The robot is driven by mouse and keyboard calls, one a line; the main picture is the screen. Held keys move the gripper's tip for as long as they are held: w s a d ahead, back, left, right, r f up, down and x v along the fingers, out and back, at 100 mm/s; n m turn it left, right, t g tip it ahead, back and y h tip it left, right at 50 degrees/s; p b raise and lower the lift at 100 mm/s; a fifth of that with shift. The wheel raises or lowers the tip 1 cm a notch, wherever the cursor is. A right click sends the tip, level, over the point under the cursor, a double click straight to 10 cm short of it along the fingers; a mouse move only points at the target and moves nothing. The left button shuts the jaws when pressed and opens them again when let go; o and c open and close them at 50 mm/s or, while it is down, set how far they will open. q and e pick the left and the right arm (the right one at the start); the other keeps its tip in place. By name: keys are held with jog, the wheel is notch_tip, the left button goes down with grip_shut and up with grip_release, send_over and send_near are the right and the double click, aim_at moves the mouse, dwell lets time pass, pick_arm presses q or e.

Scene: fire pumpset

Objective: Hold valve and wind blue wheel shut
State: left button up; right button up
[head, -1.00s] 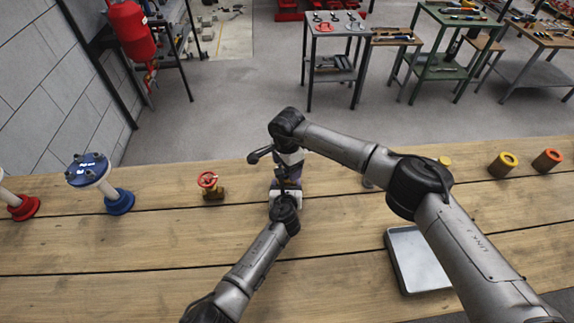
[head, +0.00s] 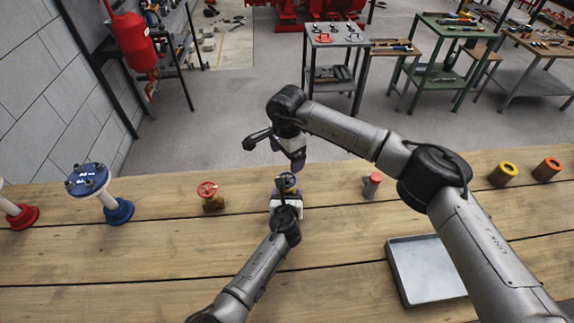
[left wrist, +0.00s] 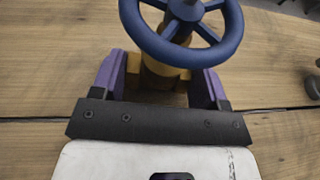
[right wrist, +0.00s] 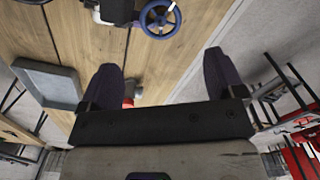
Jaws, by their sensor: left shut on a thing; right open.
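The valve with the blue wheel (head: 287,180) stands upright on the wooden bench. In the left wrist view its blue handwheel (left wrist: 181,52) is above a brass body (left wrist: 163,80). My left gripper (left wrist: 160,84) is shut on the brass body, with a purple finger on each side below the wheel. My right gripper (head: 297,164) is above and behind the valve, pointing down, apart from the wheel. In the right wrist view its purple fingers (right wrist: 163,78) are wide apart and empty, and the blue wheel (right wrist: 160,18) is at the top.
A red-wheeled valve (head: 209,195) stands left of the held valve. A red-topped part (head: 372,184) stands to the right. A grey tray (head: 426,270) lies front right. Blue (head: 118,211) and red (head: 20,218) flanged pieces are far left, yellow (head: 503,174) and orange (head: 547,169) cylinders far right.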

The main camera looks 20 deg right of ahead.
jog(key=shift+r, duration=1.35)
